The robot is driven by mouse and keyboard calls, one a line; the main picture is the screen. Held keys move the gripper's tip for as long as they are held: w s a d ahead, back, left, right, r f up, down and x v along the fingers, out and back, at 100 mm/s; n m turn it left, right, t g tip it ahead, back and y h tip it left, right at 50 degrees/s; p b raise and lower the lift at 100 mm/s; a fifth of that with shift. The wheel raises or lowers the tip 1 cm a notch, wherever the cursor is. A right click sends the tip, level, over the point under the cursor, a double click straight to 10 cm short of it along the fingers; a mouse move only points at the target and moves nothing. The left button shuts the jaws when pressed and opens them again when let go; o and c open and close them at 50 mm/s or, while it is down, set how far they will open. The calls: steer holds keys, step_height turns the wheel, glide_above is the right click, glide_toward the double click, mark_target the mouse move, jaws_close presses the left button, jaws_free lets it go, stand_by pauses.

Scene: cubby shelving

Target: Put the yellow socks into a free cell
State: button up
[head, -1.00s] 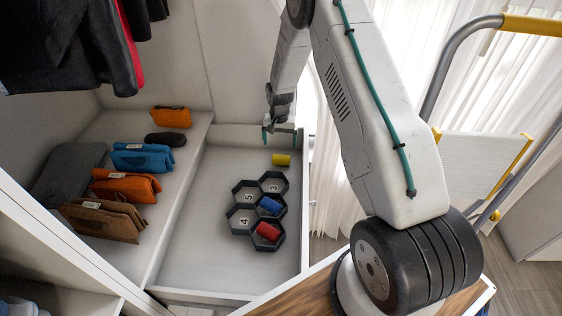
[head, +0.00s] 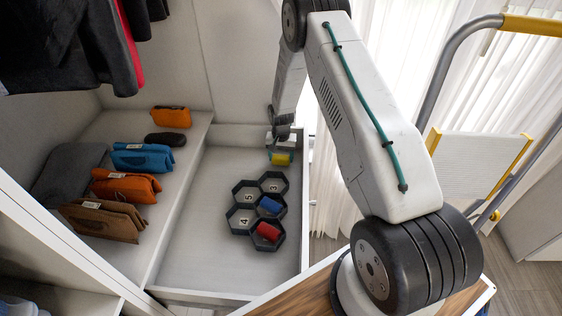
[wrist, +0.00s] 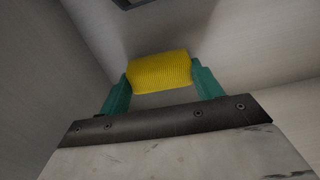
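The yellow socks (head: 281,159), a small roll, lie at the back right of the drawer. They also show in the wrist view (wrist: 160,72). My gripper (head: 281,155) is down at the socks, with one teal finger at each end of the roll. In the wrist view the fingers (wrist: 160,80) look very close to both ends; I cannot tell whether they press on it. A dark hexagonal organizer (head: 233,224) lies nearer in the drawer. Its cells marked 3 (head: 273,187), 5 (head: 249,197) and 4 (head: 243,221) are empty. Blue socks (head: 270,205) and red socks (head: 268,231) fill two other cells.
The drawer (head: 190,265) has raised walls; its right wall is near the socks. A shelf on the left holds folded orange (head: 125,186), blue (head: 142,158) and brown items (head: 103,220). Dark clothes (head: 65,45) hang at top left. The drawer floor left of the organizer is clear.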

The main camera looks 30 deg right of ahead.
mark_target(281, 156)
steer(key=shift+c, duration=1.3)
step_height(281, 156, up, 8)
steer(key=shift+r, duration=0.15)
steer(key=s+a+r, duration=0.4)
steer(key=s+a, duration=0.5)
steer(key=shift+n, duration=0.3)
steer(key=shift+d+f, duration=0.15)
steer(key=shift+f, duration=2.3)
steer(key=shift+d+f, duration=0.1)
steer(key=shift+f, duration=2.35)
